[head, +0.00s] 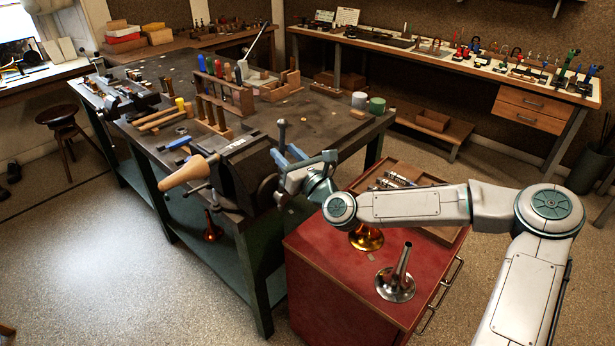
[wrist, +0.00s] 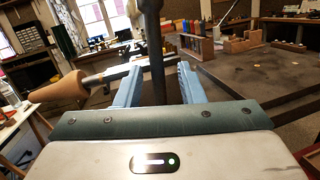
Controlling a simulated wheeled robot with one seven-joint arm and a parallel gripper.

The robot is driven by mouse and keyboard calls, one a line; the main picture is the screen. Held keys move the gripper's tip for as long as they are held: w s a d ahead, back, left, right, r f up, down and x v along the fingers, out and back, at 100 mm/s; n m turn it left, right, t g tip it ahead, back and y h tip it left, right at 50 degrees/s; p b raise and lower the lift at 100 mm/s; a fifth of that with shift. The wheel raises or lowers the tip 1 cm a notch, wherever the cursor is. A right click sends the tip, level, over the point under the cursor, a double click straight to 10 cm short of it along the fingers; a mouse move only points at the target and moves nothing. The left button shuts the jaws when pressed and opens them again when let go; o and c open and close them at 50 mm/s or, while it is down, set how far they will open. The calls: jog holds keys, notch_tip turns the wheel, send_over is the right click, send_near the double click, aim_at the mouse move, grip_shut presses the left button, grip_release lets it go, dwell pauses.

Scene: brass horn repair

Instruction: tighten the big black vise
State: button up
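The big black vise (head: 242,180) stands at the near corner of the workbench, with a wooden-handled tool (head: 188,173) at its jaws. The tool's wooden end also shows in the wrist view (wrist: 62,90). A dark upright bar, apparently the vise handle (head: 282,135), rises at the vise's right side. In the wrist view the bar (wrist: 153,45) passes between the light-blue fingers of my gripper (wrist: 161,75). Gaps show between the bar and both fingers, so my gripper looks open around it. The bar's lower end is hidden by my gripper.
A red cabinet (head: 330,270) stands below my arm, with a brass bell (head: 366,238) and a silver bell piece (head: 396,285) on top. The workbench (head: 320,118) holds a wooden tool rack (head: 228,95) and hammers (head: 160,115). Its right part is mostly clear.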

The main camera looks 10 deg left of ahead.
jog(key=b+v, duration=0.2)
jog(key=v, duration=0.8)
jog(key=shift+d, duration=0.2)
jog(key=shift+s, duration=0.1)
